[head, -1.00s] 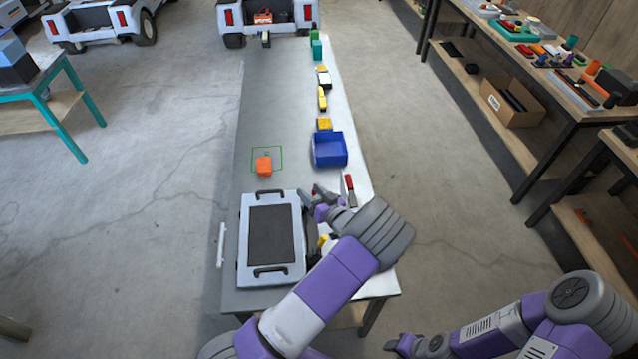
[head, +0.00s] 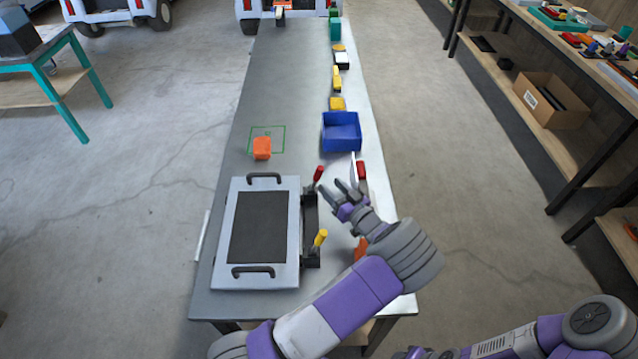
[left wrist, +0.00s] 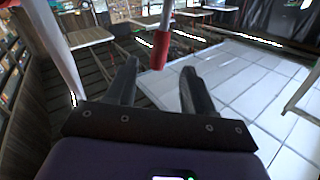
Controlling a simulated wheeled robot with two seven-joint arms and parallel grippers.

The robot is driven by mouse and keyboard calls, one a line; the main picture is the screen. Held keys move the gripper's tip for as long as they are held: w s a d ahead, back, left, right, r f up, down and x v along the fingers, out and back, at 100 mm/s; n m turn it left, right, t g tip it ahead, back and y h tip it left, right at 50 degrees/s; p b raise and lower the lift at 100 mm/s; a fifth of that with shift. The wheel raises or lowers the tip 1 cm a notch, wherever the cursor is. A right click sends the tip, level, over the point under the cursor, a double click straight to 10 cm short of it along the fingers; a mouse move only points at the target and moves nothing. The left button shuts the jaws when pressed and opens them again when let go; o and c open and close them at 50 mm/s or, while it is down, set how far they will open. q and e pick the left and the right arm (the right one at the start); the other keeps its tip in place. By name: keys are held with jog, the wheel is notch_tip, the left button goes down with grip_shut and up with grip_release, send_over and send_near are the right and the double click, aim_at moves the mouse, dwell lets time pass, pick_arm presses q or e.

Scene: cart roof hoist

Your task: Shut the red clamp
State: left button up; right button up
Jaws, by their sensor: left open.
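The red clamp (head: 318,174) is at the right edge of the pale panel (head: 223,262), near its far corner. Its red handle stands up at a tilt. My left gripper (head: 334,187) is open and empty, just right of the red handle and apart from it in the head view. In the left wrist view a red grip on a metal rod (left wrist: 160,50) shows beyond and between the open fingers (left wrist: 158,90), likely the clamp's handle. My right arm shows at the lower right, but its gripper's jaws cannot be made out.
A yellow-handled clamp (head: 320,238) is at the panel's near right side. A red-handled tool (head: 362,170) lies right of my gripper. A blue bin (head: 341,132) and an orange block (head: 262,148) are farther up the bench. The bench's left far part is clear.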

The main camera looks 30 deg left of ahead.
aim_at(321, 176)
pick_arm(q)
jog(key=shift+b+x, duration=0.45)
jog(key=shift+x, duration=3.4)
jog(key=shift+f, duration=0.15)
grip_shut()
